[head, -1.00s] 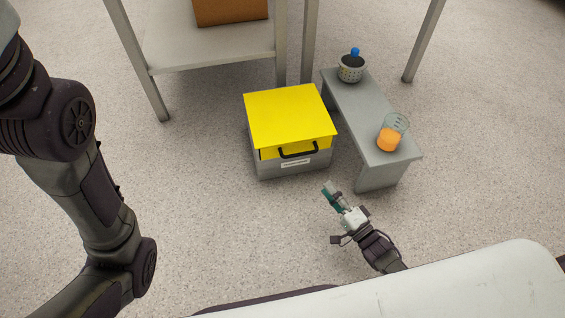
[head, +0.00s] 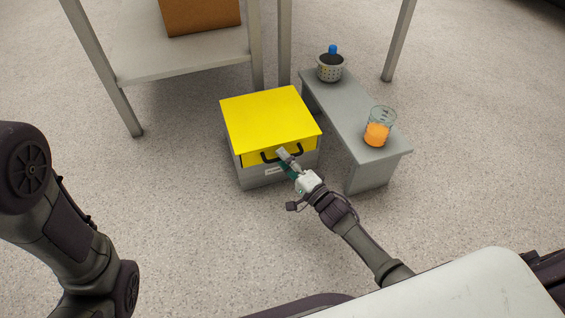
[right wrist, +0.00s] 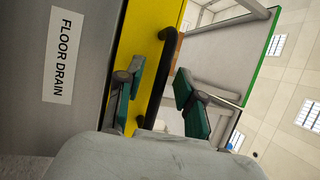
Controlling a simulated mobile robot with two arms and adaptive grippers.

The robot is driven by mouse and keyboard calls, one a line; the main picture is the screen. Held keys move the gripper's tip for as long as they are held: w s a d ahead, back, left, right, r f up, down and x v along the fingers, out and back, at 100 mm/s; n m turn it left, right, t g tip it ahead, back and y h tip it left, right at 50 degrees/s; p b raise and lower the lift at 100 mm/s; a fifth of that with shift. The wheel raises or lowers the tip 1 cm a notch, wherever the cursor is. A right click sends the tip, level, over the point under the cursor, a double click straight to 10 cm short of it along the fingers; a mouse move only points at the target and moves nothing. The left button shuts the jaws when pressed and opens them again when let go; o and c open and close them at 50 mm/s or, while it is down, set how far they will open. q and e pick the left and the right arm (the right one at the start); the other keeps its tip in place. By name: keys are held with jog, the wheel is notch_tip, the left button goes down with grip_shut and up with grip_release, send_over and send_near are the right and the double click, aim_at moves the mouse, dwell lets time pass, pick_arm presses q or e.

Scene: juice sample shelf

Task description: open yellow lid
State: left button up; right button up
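The yellow lid (head: 268,117) lies closed on a grey box (head: 250,172) on the floor. A black handle (head: 270,156) is on the lid's front edge. In the right wrist view the handle (right wrist: 168,75) stands beyond and between the spread fingers, in front of the yellow lid edge (right wrist: 145,40). My right gripper (head: 284,158) is at the box's front, by the right part of the handle. Its green-padded fingers (right wrist: 160,92) are open and hold nothing. My left gripper is out of view; only my left arm shows at the left.
A low grey bench (head: 345,115) stands right of the box. It carries a perforated metal cup (head: 331,70) with a blue item and a beaker of orange liquid (head: 377,133). A shelf (head: 185,60) with a cardboard box (head: 199,14) stands behind. Floor in front is clear.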

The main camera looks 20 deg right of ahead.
jog(key=shift+w+a+r, duration=0.1)
jog(key=shift+w, duration=0.15)
grip_shut()
dwell(0.3)
